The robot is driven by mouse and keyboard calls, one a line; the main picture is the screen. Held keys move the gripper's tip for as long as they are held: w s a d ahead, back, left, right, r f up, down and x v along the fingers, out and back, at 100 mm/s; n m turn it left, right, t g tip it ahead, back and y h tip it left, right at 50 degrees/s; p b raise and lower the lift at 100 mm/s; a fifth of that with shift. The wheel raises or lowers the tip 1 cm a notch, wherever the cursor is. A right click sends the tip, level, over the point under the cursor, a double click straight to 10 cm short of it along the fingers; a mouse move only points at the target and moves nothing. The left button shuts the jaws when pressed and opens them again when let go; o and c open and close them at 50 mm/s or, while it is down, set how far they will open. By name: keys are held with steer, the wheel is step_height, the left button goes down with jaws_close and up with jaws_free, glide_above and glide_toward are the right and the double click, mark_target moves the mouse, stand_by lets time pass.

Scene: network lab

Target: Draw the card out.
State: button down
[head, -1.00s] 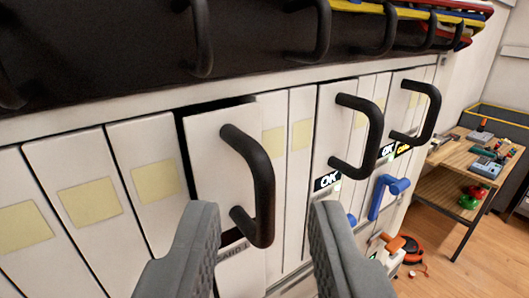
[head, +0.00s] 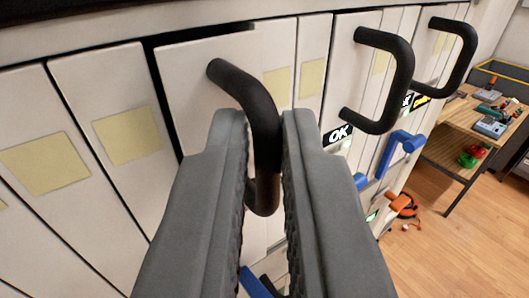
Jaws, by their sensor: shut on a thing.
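The card (head: 200,75) has a white front panel and stands in a row of upright panels. Its front sits a little proud of its neighbours, with a dark gap along its left and top edges. A black bow handle (head: 232,80) is fixed to its front. My gripper (head: 264,140) is shut on this handle, one grey finger on each side of it. The fingers hide the lower part of the card and any label there.
Two more black handles (head: 398,75) (head: 462,45) stick out on panels to the right, near "OK" labels (head: 338,135). Blue levers (head: 400,150) sit lower right. A wooden shelf cart (head: 470,130) with tools stands on open floor at the right.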

steer(key=s+d, duration=0.1)
steer(key=s, duration=0.1)
steer(key=s+d, duration=0.1)
steer(key=s, duration=0.1)
steer(key=shift+d, duration=0.2)
steer(key=c, duration=1.5)
jaws_free()
steer(key=shift+c, duration=0.2)
steer(key=s+a, duration=0.1)
steer(key=s, duration=1.6)
steer(key=shift+s, duration=0.15)
